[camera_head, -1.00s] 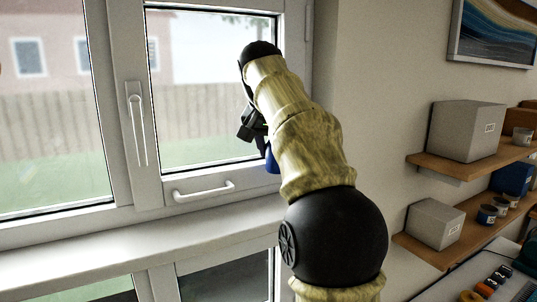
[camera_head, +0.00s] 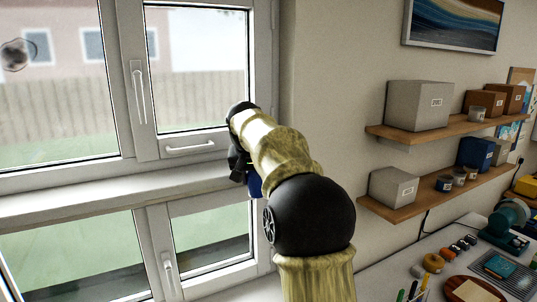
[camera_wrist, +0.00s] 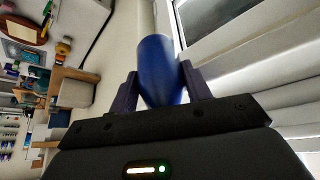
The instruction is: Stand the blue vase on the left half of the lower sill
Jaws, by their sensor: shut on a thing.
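The blue vase (camera_wrist: 158,70) is held between the two fingers of my gripper (camera_wrist: 159,76) in the wrist view. In the head view only a small part of the vase (camera_head: 254,183) shows beside my arm. My gripper (camera_head: 240,168) is partly hidden behind my arm there, in front of the right end of the upper white ledge (camera_head: 95,200). The vase appears off any surface. A pale strip (camera_head: 232,291) at the bottom edge, below the lower windows, may be the lower sill; most of it is out of view.
The lower window has a handle (camera_head: 170,272) on its frame. To the right are an upper shelf (camera_head: 440,128) and lower shelf (camera_head: 428,192) with boxes and tins. A worktop with pens, small jars and a round wooden board (camera_head: 470,290) is at lower right.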

